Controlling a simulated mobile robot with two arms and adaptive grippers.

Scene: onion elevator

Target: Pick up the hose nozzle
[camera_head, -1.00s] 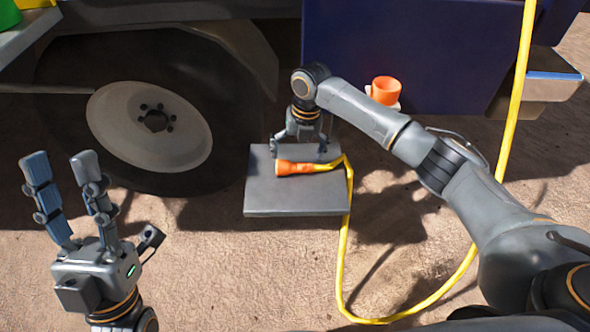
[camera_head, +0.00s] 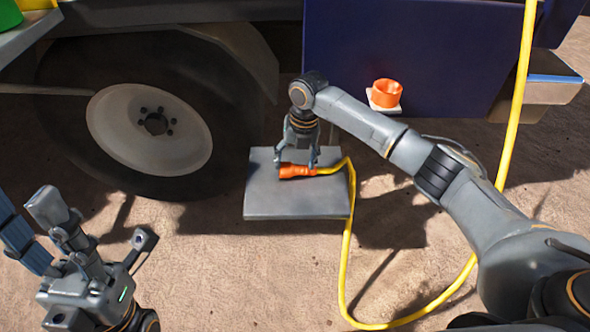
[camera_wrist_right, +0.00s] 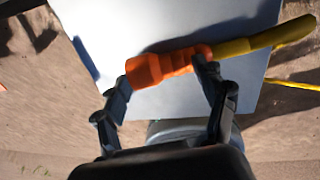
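The orange hose nozzle (camera_head: 297,171) lies on the grey platform (camera_head: 270,203), with the yellow hose (camera_head: 345,260) running from its right end. It also shows in the right wrist view (camera_wrist_right: 168,65). My right gripper (camera_head: 296,160) is low at the nozzle, fingers spread along its length. In the wrist view, one finger is beside its left end and the other overlaps its right part. I cannot tell whether they touch it. My left gripper (camera_head: 24,212) is open and empty at the lower left, its outer finger partly cut off.
An orange cup-like holder (camera_head: 386,92) sits on a small white bracket by the dark blue body (camera_head: 430,50) behind. A large wheel (camera_head: 150,130) stands left of the platform. The yellow hose loops over the ground on the right. Ground in front of the platform is clear.

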